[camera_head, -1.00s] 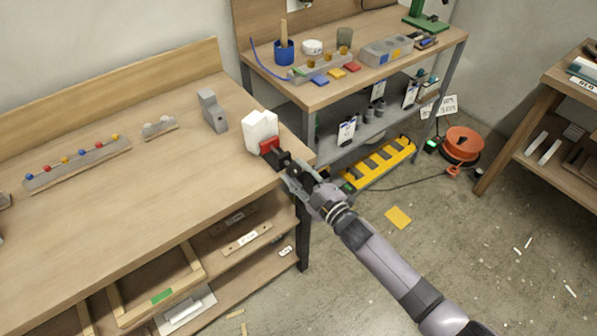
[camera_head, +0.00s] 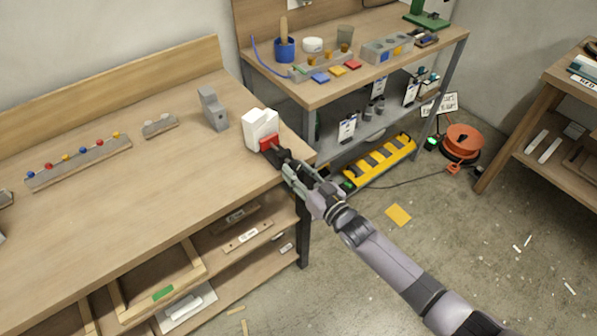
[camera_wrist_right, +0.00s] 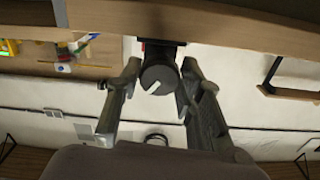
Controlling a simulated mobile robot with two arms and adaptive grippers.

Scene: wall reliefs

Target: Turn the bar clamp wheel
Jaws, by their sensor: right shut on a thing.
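The bar clamp wheel (camera_wrist_right: 158,76) is a dark round knob with a pale mark on its face, in the middle of the right wrist view. My right gripper (camera_wrist_right: 160,82) is shut on it, with one finger on each side. In the head view, my right gripper (camera_head: 288,168) reaches to the workbench's right end. There it meets a red part (camera_head: 269,142) in front of a white block (camera_head: 259,126). The wheel is mostly hidden by the fingers in the head view. My left gripper is not in view.
The workbench (camera_head: 130,195) is mostly bare. A grey block (camera_head: 212,109) and a rail with coloured knobs (camera_head: 78,162) stand on it. A second table (camera_head: 310,97) with a shelf stands behind.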

